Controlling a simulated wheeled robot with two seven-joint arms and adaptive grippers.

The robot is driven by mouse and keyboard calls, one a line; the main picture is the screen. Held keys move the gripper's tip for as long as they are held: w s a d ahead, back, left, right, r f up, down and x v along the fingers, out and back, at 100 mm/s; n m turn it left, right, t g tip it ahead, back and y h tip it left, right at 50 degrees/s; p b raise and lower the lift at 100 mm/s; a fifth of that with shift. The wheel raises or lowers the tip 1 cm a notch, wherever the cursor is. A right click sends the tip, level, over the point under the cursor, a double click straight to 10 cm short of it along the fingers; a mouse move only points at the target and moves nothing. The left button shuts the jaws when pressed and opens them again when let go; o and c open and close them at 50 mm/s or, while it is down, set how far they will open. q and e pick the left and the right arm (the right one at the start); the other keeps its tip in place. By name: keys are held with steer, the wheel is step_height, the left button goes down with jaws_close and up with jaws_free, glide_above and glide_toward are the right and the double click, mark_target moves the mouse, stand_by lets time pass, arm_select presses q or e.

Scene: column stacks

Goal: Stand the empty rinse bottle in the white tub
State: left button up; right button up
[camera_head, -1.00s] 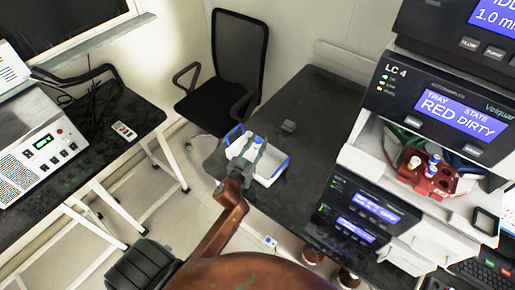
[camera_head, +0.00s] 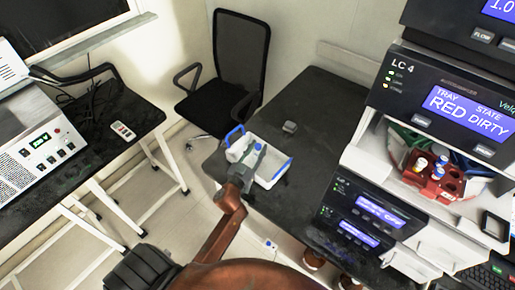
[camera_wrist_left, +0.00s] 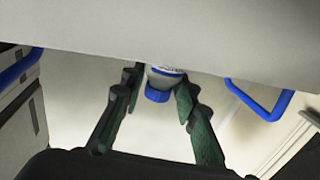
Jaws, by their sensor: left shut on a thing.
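The white tub (camera_head: 269,181) with blue handles stands on the dark bench in the head view. My left gripper (camera_head: 254,159) is over the tub, partly covering it. In the left wrist view the rinse bottle (camera_wrist_left: 158,93) shows its blue cap and a pale part between the fingers of my left gripper (camera_wrist_left: 158,84), which is shut on it. A white tub wall (camera_wrist_left: 160,30) fills the top of that view and hides the rest of the bottle. I cannot tell whether the bottle touches the tub floor. My right gripper is not in view.
A red rack (camera_head: 432,182) with small capped bottles sits in the instrument stack at right. A small grey object (camera_head: 290,127) lies on the dark bench (camera_head: 330,110) behind the tub. An office chair (camera_head: 238,60) stands behind; the bench's back part is clear.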

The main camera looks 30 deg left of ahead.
arm_select(q)
steer(key=shift+f, duration=0.35)
steer(key=o, duration=0.8)
steer(key=shift+r, duration=0.1)
steer(key=shift+r, duration=0.25)
steer(key=shift+r+p, duration=0.45)
steer(key=shift+r, duration=0.15)
steer(key=s, duration=0.4)
steer(key=s+d, duration=0.1)
steer(key=s, duration=0.7)
steer(key=shift+d+f, duration=0.2)
steer(key=shift+f, duration=0.1)
